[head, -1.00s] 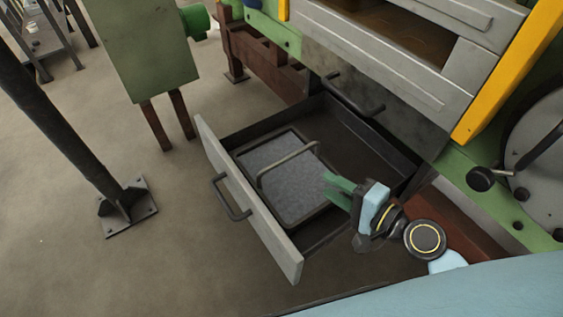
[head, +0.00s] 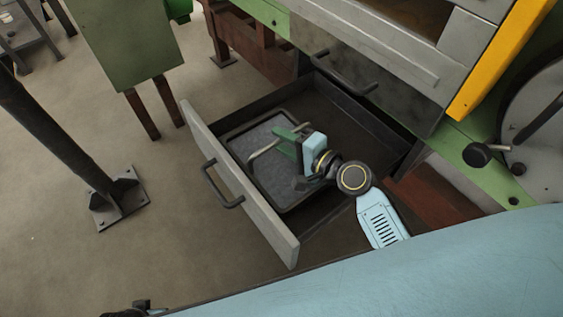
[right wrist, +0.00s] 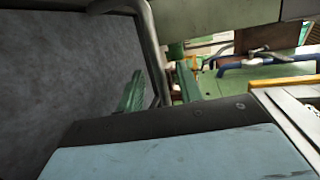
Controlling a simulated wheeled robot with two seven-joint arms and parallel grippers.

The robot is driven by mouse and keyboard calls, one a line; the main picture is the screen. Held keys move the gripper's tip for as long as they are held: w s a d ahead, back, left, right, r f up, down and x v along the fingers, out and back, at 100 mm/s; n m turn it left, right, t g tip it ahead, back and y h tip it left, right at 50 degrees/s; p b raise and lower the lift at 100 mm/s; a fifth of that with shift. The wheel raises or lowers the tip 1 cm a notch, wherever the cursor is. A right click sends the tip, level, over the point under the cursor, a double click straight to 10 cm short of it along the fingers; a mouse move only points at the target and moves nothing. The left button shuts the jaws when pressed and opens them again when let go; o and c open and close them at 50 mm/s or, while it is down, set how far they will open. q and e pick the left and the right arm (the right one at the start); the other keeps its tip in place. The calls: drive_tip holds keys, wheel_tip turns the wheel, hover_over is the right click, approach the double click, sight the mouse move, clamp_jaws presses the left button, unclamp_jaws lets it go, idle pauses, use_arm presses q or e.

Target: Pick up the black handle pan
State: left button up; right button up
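The pan (head: 258,150) is a shallow dark-rimmed tray with a grey speckled inside and a dark arched bar handle (head: 262,146). It lies in the open drawer (head: 243,192), near its front panel. My right gripper (head: 281,141) is over the pan, its green fingers at the handle. In the right wrist view the fingers (right wrist: 158,88) stand apart, with the handle bar (right wrist: 151,45) showing between them. No grip on the bar is visible. The pan's grey inside (right wrist: 60,70) fills the left of that view. My right wrist hides part of the pan. My left gripper is not in view.
The drawer has raised walls, and its back part (head: 345,120) is empty. A dark bar handle (head: 345,80) on the machine front overhangs the drawer's back. A post (head: 70,140) stands on the floor at left. A green box on legs (head: 122,45) stands at upper left.

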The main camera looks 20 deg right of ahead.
drive_tip(key=shift+w+a+f, duration=0.1)
drive_tip(key=shift+w+a, duration=0.25)
drive_tip(key=shift+w, duration=0.2)
clamp_jaws()
idle(1.0)
